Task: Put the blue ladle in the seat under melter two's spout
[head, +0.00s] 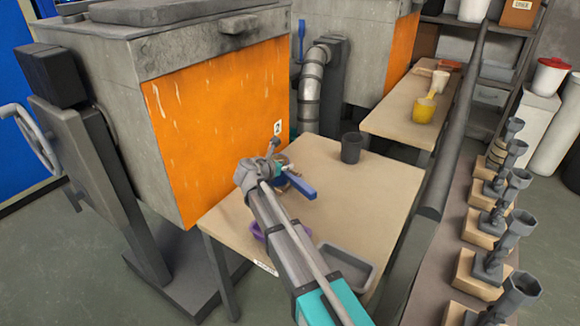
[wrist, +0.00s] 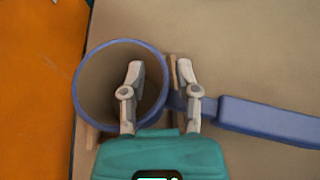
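The blue ladle shows in the wrist view with its round cup at left and its handle (wrist: 270,120) pointing right. Its handle (head: 300,187) also shows in the head view, beside melter two (head: 225,120), the orange-fronted box marked 2. Pale wooden pieces (wrist: 92,136), apparently the seat, show at the cup's edges; how fully the cup sits between them is unclear. My gripper (wrist: 160,68) is open, its fingers apart over the cup's right rim, one over the cup's inside and one near the handle neck. Contact cannot be told. The spout is not clearly visible.
The wooden table (head: 385,190) also bears a dark cup (head: 351,148), a grey tray (head: 346,264) and a purple thing (head: 258,231) partly behind my arm.

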